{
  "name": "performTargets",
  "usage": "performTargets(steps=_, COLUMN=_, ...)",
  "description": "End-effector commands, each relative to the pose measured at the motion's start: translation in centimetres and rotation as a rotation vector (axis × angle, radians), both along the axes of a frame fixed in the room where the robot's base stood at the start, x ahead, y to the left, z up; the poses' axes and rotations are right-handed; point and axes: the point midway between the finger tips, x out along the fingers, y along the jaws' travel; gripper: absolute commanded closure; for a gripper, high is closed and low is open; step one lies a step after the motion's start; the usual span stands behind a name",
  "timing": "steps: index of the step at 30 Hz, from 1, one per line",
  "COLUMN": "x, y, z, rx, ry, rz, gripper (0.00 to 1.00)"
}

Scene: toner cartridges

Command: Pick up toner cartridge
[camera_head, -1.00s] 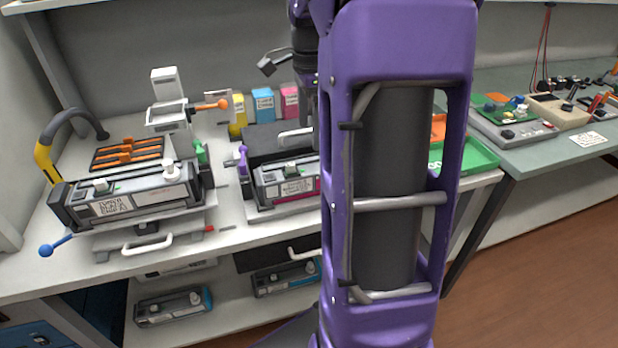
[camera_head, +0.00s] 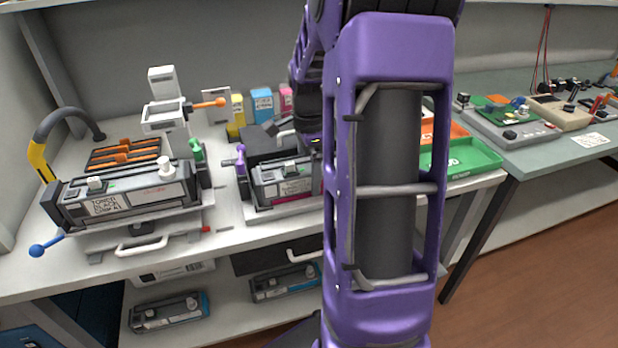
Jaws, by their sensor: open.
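A long dark toner cartridge (camera_head: 125,195) with a white label reading toner black lies in a grey cradle on the left of the bench. A second dark toner cartridge (camera_head: 283,183) with a magenta stripe lies in a cradle right of it, its right end hidden by my purple arm. Two more cartridges with cyan ends, one left (camera_head: 168,312) and one right (camera_head: 284,283), lie on the shelf below. My gripper (camera_head: 313,147) shows only partly, low at the back right of the magenta cartridge. Its fingertips are mostly hidden, and whether they touch anything is unclear.
Blue-knobbed and purple levers (camera_head: 241,158) stand beside the cradles. A white stand with an orange handle (camera_head: 210,104) rises behind the black cartridge. Yellow, blue and pink boxes (camera_head: 262,105) stand at the back. A green tray (camera_head: 465,158) is right of my arm.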

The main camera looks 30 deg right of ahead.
Motion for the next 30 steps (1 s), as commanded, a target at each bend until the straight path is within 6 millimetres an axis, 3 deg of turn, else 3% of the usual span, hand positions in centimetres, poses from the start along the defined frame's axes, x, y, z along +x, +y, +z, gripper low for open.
performTargets(steps=5, x=0.01, y=0.0, z=0.03, rx=0.0, ry=0.0, rz=0.0, gripper=0.02)
performTargets(steps=21, x=0.01, y=0.0, z=0.07, rx=0.0, ry=0.0, rz=0.0, gripper=0.99)
performTargets(steps=30, x=0.07, y=-0.03, z=0.19, rx=-0.002, ry=-0.003, rz=0.0, gripper=1.0)
